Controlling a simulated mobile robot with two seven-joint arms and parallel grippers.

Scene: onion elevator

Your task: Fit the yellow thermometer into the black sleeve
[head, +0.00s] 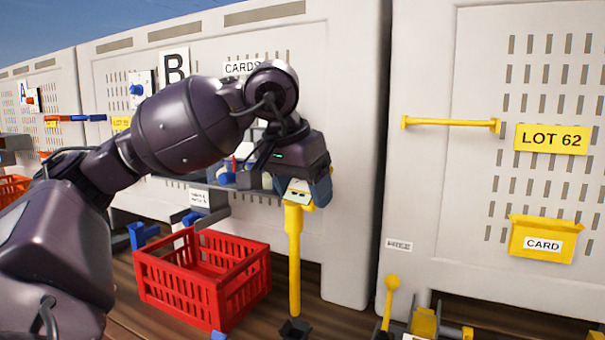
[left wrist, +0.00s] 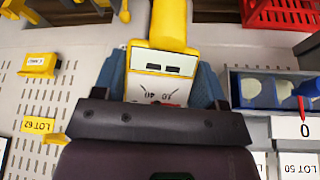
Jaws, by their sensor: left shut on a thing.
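The yellow thermometer (head: 294,250) hangs upright, stem down, from my left gripper (head: 306,188). The gripper is shut on its head, with a blue finger on each side. In the left wrist view my left gripper (left wrist: 157,88) frames the thermometer's yellow body (left wrist: 168,25) and white dial face. The black sleeve (head: 295,329) is at the bottom edge of the head view, partly cut off, directly below the stem's tip. I cannot tell whether the tip touches or enters it. My right gripper is not in view.
A red crate (head: 205,295) stands left of the thermometer on the wooden surface. A blue hook-like piece (head: 142,236) is beyond it. A yellow bar (head: 450,122) and a yellow card tray (head: 541,238) are on the right panel. Yellow parts (head: 424,322) lie at lower right.

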